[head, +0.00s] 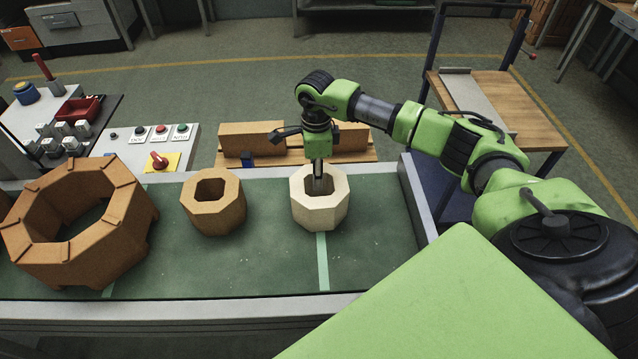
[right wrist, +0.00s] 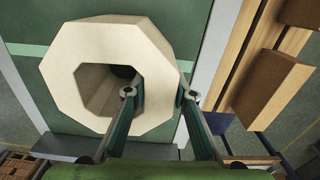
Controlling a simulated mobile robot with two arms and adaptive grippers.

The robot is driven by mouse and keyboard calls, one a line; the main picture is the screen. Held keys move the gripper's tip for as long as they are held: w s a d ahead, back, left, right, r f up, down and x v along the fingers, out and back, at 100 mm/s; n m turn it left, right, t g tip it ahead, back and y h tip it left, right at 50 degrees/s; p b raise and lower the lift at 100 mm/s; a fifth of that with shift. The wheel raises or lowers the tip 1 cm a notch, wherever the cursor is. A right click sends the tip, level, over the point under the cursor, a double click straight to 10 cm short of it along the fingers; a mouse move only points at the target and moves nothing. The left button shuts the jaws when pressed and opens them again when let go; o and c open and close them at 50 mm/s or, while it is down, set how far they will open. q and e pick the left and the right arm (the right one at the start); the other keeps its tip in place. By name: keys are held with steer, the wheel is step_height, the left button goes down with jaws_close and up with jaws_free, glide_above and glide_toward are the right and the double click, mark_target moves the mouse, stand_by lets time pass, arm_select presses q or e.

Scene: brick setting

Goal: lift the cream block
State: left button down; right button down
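The cream block (head: 320,214) is an upright octagonal ring with an open hole, at the right part of the green belt in the head view. It fills the upper left of the right wrist view (right wrist: 70,65). My right gripper (head: 318,180) points down at it from above. In the right wrist view, my right gripper's fingers (right wrist: 158,93) straddle one wall, one finger at the hole and one at the outer side. Whether they press on the wall is unclear. The block appears to rest on the belt. My left gripper is out of view.
A smaller brown ring (head: 213,204) and a large brown octagonal ring (head: 75,245) stand left on the green belt (head: 262,262). Brown bricks (head: 252,138) lie on a pallet behind. A button panel (head: 160,146) is at the back left. The belt's front middle is clear.

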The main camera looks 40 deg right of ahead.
steer(key=shift+w+r, duration=0.1)
steer(key=shift+w, duration=0.05)
steer(key=shift+r, duration=0.1)
